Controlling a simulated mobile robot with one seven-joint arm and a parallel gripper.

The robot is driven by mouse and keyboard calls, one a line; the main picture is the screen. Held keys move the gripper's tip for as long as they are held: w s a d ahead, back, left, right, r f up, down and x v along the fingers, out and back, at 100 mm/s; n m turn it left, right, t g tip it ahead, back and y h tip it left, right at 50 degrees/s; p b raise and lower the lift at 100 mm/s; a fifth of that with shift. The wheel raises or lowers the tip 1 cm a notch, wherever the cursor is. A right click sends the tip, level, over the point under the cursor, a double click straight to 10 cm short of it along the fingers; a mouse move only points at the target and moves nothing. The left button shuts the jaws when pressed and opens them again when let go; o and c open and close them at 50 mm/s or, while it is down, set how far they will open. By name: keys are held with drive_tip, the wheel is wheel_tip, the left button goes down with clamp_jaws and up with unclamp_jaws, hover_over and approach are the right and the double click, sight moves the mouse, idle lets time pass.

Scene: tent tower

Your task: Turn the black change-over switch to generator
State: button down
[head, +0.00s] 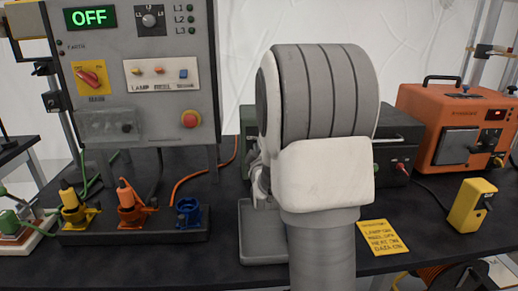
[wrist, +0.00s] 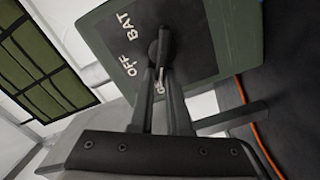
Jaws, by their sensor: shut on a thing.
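The black change-over switch (wrist: 165,38) shows in the wrist view on the face of a dark green box (wrist: 207,22). White lettering beside it reads BAT and OFF, and a third label that starts with G is mostly hidden behind my fingers. My gripper (wrist: 160,68) is shut on the switch handle, with one finger on each side of it. I cannot tell which label the handle points to. In the head view my arm hides the switch and my gripper; only parts of a dark box (head: 398,134) show behind it.
A grey panel (head: 108,115) with a lit OFF display and its own knobs stands at the left, above several coloured plugs. An orange unit (head: 425,105), a yellow device (head: 467,205) and a yellow note (head: 382,238) are at the right. An orange cable (wrist: 258,130) runs near the box.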

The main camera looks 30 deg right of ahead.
drive_tip(key=c, duration=0.9)
unclamp_jaws()
drive_tip(key=shift+s, duration=0.2)
